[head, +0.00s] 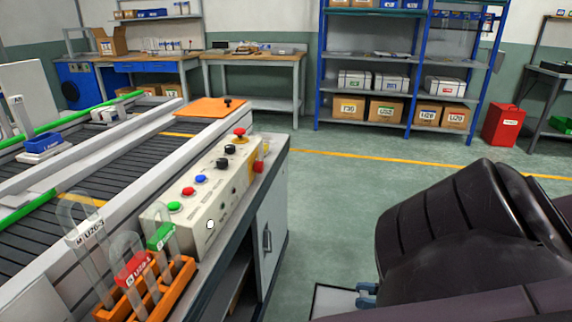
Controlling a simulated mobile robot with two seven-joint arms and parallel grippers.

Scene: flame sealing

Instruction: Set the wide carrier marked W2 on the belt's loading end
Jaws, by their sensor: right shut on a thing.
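My right arm fills the lower right, dark and close to the camera. Only a small blue-grey part of what looks like my right gripper (367,294) shows past it. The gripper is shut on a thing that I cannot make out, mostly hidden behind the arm. No W2 mark is readable. The belt (62,184) runs along the left, with dark slats between pale rails. A blue carrier (42,144) holding a clear upright piece sits on the far lane. My left gripper is out of view.
A control box (209,193) with coloured buttons stands beside the belt. In front of it an orange rack (177,282) holds labelled glass pieces. An orange plate (207,109) lies past the box. Grey-green floor is open between the cabinet (272,222) and my arm.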

